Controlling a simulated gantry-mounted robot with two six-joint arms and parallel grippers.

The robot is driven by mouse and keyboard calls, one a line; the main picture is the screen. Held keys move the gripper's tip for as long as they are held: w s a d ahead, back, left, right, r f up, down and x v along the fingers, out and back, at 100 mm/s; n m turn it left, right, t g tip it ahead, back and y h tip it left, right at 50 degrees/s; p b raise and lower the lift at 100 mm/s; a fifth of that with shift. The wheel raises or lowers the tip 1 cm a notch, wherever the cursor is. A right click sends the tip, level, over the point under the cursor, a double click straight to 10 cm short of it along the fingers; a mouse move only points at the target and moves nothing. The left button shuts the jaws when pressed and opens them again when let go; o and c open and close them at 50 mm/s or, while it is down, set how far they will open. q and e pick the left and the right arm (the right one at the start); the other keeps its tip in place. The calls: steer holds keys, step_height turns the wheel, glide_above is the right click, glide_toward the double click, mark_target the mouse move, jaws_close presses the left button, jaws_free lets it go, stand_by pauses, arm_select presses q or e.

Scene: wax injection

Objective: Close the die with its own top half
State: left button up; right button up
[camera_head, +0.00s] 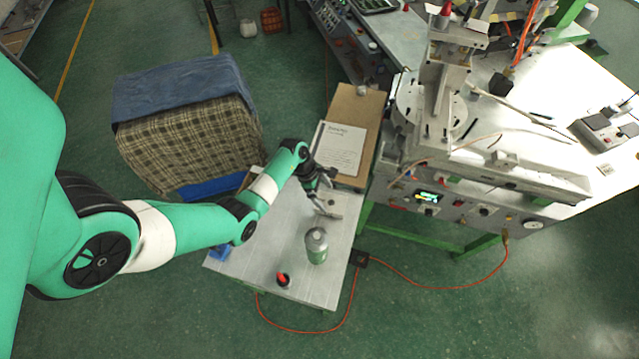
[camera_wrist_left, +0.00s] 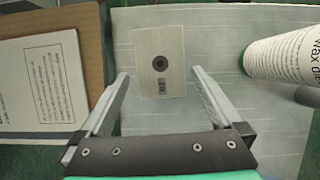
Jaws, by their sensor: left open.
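A flat, light metal die block (camera_wrist_left: 161,60) with a dark round hole and a small dark marking lies on the small table (camera_wrist_left: 215,28). I cannot tell from here whether it is one half or both halves together. In the head view the die block (camera_head: 332,200) is small and partly behind my left gripper (camera_head: 318,205). My left gripper is open; in the left wrist view its two fingers (camera_wrist_left: 160,78) stand apart at either side of the block's near end, with nothing held. My right gripper is not in view.
A wax spray can (camera_head: 316,246) stands on the table, right of the fingers in the wrist view (camera_wrist_left: 285,55). A dark cup with something red (camera_head: 283,280) is near the front edge. A printed sheet (camera_head: 338,148) lies on brown board (camera_head: 358,105). The wax machine (camera_head: 440,180) stands at right.

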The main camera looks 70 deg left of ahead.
arm_select(q)
steer(key=p+v, duration=0.1)
steer(key=v, duration=0.6)
stand_by(0.5)
